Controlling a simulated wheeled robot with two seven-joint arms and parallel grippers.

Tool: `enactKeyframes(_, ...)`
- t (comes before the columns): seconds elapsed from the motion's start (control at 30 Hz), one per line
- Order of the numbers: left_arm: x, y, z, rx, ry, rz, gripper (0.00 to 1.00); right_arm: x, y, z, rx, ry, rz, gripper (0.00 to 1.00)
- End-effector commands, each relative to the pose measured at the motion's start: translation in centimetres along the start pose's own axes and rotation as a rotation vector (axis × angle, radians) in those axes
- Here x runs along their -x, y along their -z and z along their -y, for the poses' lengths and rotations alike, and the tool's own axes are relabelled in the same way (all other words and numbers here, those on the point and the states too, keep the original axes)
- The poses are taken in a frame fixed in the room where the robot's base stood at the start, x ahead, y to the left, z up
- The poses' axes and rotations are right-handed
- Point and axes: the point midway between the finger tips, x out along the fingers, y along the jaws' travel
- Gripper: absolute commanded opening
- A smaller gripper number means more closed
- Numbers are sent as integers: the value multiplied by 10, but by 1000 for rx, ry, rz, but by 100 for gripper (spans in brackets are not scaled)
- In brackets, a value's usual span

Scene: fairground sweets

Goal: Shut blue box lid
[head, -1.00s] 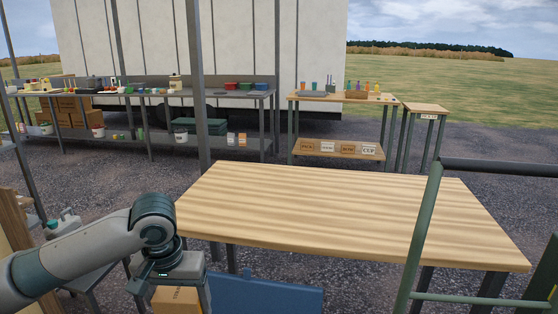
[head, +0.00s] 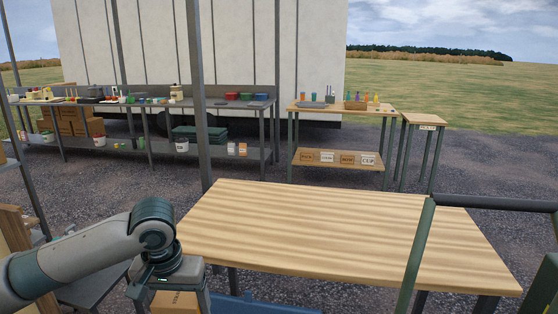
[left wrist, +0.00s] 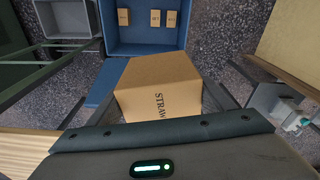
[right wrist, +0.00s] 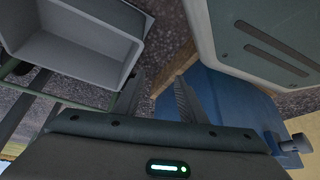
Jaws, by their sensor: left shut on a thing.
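A blue box (left wrist: 147,48) stands open low in front of me; the left wrist view looks into it, with several small cartons (left wrist: 155,17) inside. A lighter blue panel (left wrist: 101,84) shows beside it; I cannot tell whether this is the lid. In the head view only a blue strip (head: 262,305) shows at the bottom edge. My left gripper (head: 180,291) is shut on a brown carton (left wrist: 155,82) marked "STRAW", held above the blue box's near side. My right gripper (right wrist: 163,92) is open with its fingers apart, with blue surface (right wrist: 222,100) beyond; it is outside the head view.
A bare wooden table (head: 340,235) stands ahead, with a green metal rail (head: 415,255) at its right. A grey bin (right wrist: 75,45) lies near my right gripper. Shelves and a side table (head: 340,108) with goods stand farther back.

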Motion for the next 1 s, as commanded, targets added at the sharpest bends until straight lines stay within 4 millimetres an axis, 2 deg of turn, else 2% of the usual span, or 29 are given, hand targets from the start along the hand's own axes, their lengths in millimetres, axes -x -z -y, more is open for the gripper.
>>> enactKeyframes(0.03, 0, 0, 0, 0, 0, -1, 46, 0, 0, 0, 0, 0, -1, 33)
enactKeyframes(0.17, 5, -4, 0, -1, -1, -3, 46, 0, 0, 0, 0, 0, -1, 2)
enactKeyframes(0.2, 8, -8, 0, -2, -1, -5, 46, 0, 0, 0, 0, 0, -1, 0)
enactKeyframes(0.5, 30, -44, 0, -1, -1, -2, 46, 0, 1, 0, 0, 0, -2, 0)
enactKeyframes(1.0, 30, -44, 0, 0, -1, -1, 46, 0, 2, 0, 0, 0, -4, 0)
